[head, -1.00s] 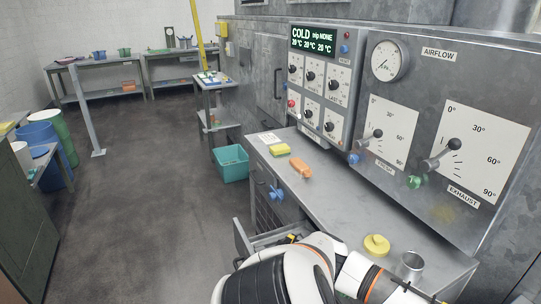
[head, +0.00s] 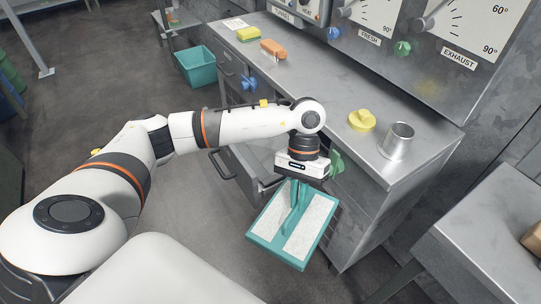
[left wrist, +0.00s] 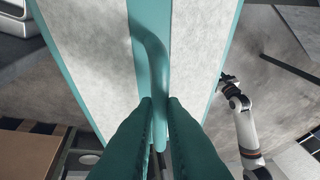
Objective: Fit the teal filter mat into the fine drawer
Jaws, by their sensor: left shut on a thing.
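The teal filter mat (head: 264,222) is a teal frame with two pale panels and a raised teal handle. It hangs tilted in front of the cabinet in the head view and fills the top of the left wrist view (left wrist: 85,50). My left gripper (head: 296,188) is shut on its handle; the two dark teal fingers (left wrist: 159,106) flank the handle in the left wrist view. A drawer (head: 224,165) stands pulled out of the cabinet, left of the mat and partly hidden by my left arm. I see no label on it. My right gripper (left wrist: 230,82) seems to show small in the left wrist view; its jaws are unclear.
The worktop holds a yellow knob-like piece (head: 362,120), a metal cup (head: 397,141), an orange block (head: 273,48) and a yellow sponge (head: 248,34). A green handle (head: 336,162) is beside my left wrist. A teal bin (head: 196,68) and a side table (head: 490,225) flank the cabinet.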

